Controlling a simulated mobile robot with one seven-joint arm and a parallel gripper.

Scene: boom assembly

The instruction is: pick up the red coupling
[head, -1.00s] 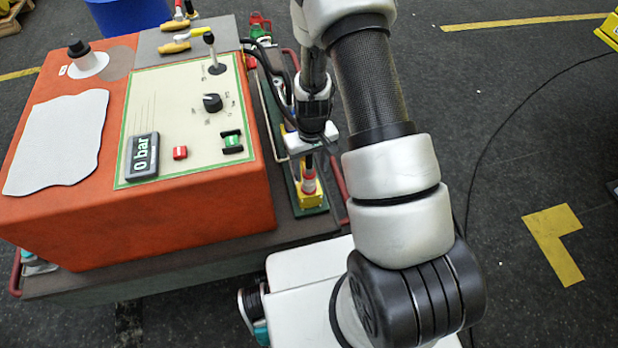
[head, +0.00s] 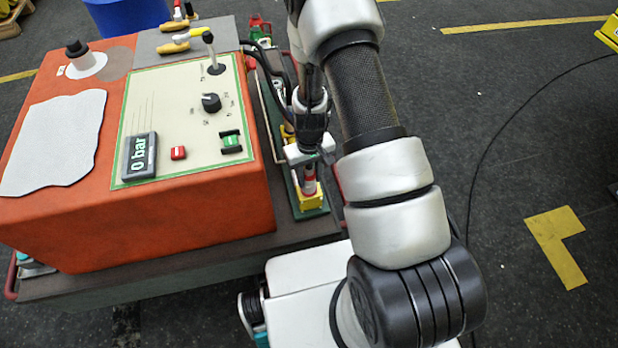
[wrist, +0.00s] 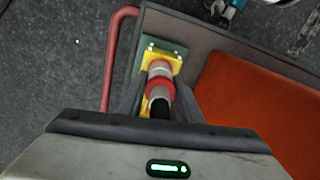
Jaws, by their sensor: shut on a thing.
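The red coupling (wrist: 159,88) shows in the wrist view as a red ring with pale metal parts, and black at its near end. It lies between the two fingers of my gripper (wrist: 160,105), which are shut on it. In the head view the coupling's red and white end (head: 309,182) shows just below my gripper (head: 309,160). The yellow holder (head: 311,198) on a green plate is right at that end. I cannot tell whether the coupling still touches the holder.
The orange console (head: 200,215) with its panel stands close on the left. A red rail (wrist: 118,50) runs along the cart's edge beside the holder. A black cable (head: 490,150) lies on the floor to the right, where the floor is mostly clear.

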